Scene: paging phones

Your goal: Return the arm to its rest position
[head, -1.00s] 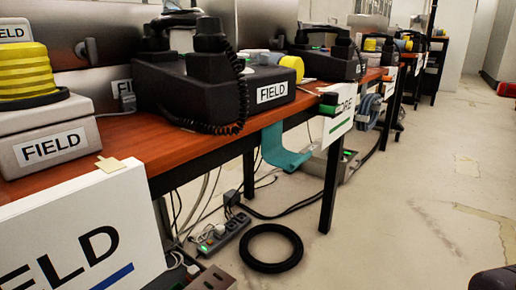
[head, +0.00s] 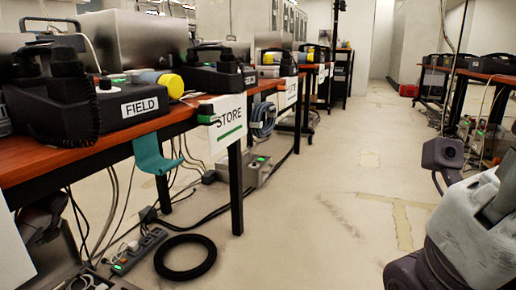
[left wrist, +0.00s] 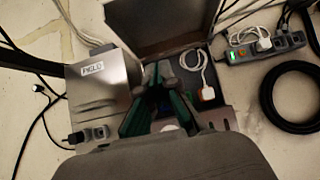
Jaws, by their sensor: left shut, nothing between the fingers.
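My left gripper (head: 42,222) is low at the left, under the table edge and partly hidden. In the left wrist view its two dark fingers with green pads (left wrist: 160,78) point down over an open dark box. They are shut and hold nothing. A grey arm part of mine (head: 465,235) shows at the lower right. My right gripper does not show.
On the floor lie a power strip (head: 140,248) and a black ring (head: 185,257). The aisle is clear.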

